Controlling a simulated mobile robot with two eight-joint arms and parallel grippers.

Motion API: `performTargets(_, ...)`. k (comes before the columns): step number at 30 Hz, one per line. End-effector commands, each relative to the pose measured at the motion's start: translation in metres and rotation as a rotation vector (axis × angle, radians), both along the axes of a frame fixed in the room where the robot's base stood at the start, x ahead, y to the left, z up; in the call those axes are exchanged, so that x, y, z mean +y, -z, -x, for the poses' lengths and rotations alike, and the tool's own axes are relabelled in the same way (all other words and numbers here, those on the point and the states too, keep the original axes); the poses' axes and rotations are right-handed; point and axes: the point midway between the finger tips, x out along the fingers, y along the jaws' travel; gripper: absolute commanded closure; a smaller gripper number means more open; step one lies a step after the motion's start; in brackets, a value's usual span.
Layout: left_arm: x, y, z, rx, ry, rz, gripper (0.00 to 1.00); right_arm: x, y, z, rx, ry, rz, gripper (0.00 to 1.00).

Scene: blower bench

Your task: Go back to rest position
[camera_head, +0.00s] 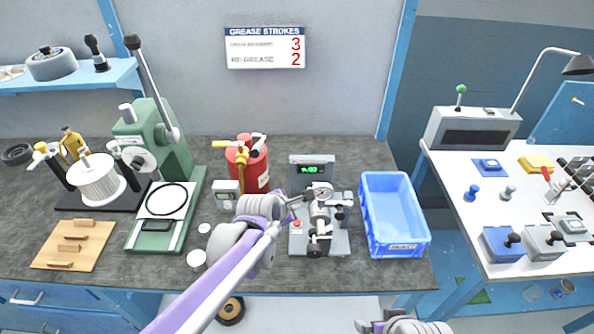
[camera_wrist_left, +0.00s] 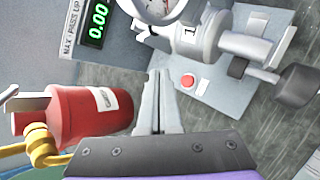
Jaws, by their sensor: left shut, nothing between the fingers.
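My left arm, purple and white, reaches in from the bottom of the head view over the bench. Its gripper (camera_head: 294,202) is beside the left side of the grey test fixture (camera_head: 298,242), which has a round dial gauge and a green display. In the left wrist view the two fingers (camera_wrist_left: 158,100) are together with nothing between them. They point at the gap between the red grease pot (camera_wrist_left: 75,111) and the fixture's base (camera_wrist_left: 222,90). Grey parts of my right arm show at the bottom edge of the head view, cut off; its finger state is unclear.
An empty blue bin (camera_head: 419,248) stands right of the fixture. The red pot (camera_head: 241,168) with its yellow fitting stands behind my left gripper. A green press (camera_head: 182,150), a spool (camera_head: 97,181) and a wooden board (camera_head: 84,235) are to the left. A white table (camera_head: 462,226) is at right.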

Motion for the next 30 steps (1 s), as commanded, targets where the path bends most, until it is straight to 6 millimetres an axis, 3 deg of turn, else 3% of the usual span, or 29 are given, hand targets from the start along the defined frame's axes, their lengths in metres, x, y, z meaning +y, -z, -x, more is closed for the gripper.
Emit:
performTargets(5,0.003,-0.002,0.003,-0.004,0.014,-0.017,1.00,0.000,-0.001,0.000,0.000,0.000,0.000,0.00)
performTargets(8,0.016,-0.009,0.017,-0.021,0.080,-0.102,1.00,0.000,-0.004,-0.001,-0.002,0.000,0.000,0.00)
performTargets(11,0.040,-0.020,0.047,-0.050,0.220,-0.268,1.00,0.000,-0.010,-0.002,-0.004,0.000,0.000,0.00)
performTargets(15,0.080,-0.032,0.103,-0.087,0.498,-0.564,1.00,0.000,-0.021,-0.004,-0.009,0.000,0.000,0.00)
performTargets(21,0.128,-0.032,0.187,-0.112,0.944,-0.951,1.00,0.000,-0.036,-0.008,-0.016,0.000,0.000,0.00)
performTargets(27,0.158,-0.020,0.253,-0.122,1.340,-1.208,1.00,0.000,-0.047,-0.011,-0.022,0.000,0.000,0.00)
performTargets(30,0.165,-0.014,0.271,-0.124,1.465,-1.274,1.00,0.000,-0.050,-0.012,-0.023,0.000,0.000,0.00)
